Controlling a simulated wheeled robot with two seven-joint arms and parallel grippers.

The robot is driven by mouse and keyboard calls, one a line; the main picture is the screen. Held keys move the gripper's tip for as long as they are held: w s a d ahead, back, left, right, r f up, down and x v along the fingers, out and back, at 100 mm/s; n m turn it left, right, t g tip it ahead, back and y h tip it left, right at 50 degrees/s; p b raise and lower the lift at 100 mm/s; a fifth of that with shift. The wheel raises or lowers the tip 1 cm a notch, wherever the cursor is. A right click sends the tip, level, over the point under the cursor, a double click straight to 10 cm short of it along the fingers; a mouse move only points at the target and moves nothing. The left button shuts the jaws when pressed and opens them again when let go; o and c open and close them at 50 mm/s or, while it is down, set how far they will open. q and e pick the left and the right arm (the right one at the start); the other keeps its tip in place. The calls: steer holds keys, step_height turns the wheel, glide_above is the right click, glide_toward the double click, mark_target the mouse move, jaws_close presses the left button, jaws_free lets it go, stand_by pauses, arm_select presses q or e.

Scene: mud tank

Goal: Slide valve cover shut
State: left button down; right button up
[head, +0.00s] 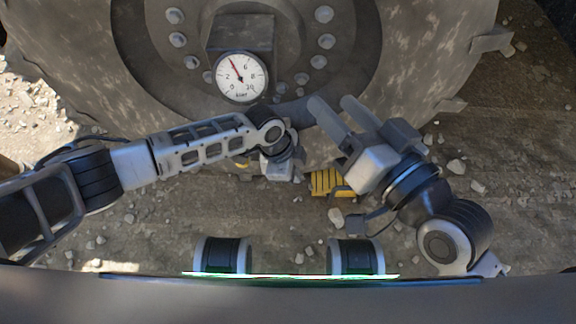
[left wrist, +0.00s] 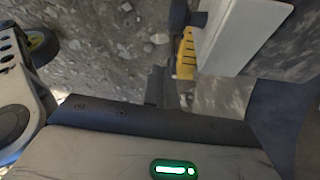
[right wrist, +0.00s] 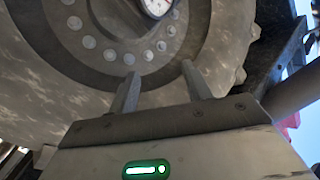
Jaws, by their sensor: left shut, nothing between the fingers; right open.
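A large grey tyre (head: 70,50) with a ring of bolts fills the back of the head view. A round pressure gauge (head: 241,77) sits in front of a dark box (head: 240,36) at its hub. I cannot clearly make out the valve cover. My left gripper (head: 278,165) is below the gauge, pointing downward, shut and empty; its fingertips are mostly hidden in the head view. My right gripper (head: 334,103) is open and empty, right of and below the gauge. In the right wrist view its two fingers (right wrist: 161,84) stand apart before the tyre, with the gauge (right wrist: 156,7) beyond.
A yellow slotted piece (head: 328,183) lies low between my grippers; yellow also shows in the left wrist view (left wrist: 186,55), beside a light grey slab (left wrist: 240,32) I cannot identify. The ground is brown dirt with scattered stones (head: 456,166).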

arm_select(q)
steer(key=shift+w+a+f+b, duration=0.15)
steer(key=shift+a+f+b, duration=0.25)
steer(key=shift+a+f, duration=0.3)
steer(key=shift+w+a+f+b, duration=0.1)
steer(key=shift+a+f+b, duration=0.3)
steer(key=shift+a+f, duration=0.3)
arm_select(e)
steer(key=shift+w+d+r+n+t+y, duration=0.15)
steer(key=shift+w+r+n+t, duration=0.25)
steer(key=shift+r, duration=0.2)
steer(key=shift+w+d+r+n+t+y, duration=0.1)
steer(key=shift+w+r+n+t+y, duration=0.15)
steer(key=shift+r+n+t, duration=0.25)
steer(key=shift+w+d+r+n+t+y, duration=0.1)
steer(key=shift+w+r+n+t, duration=0.35)
steer(key=shift+r, duration=0.3)
arm_select(q)
steer(key=shift+r, duration=0.1)
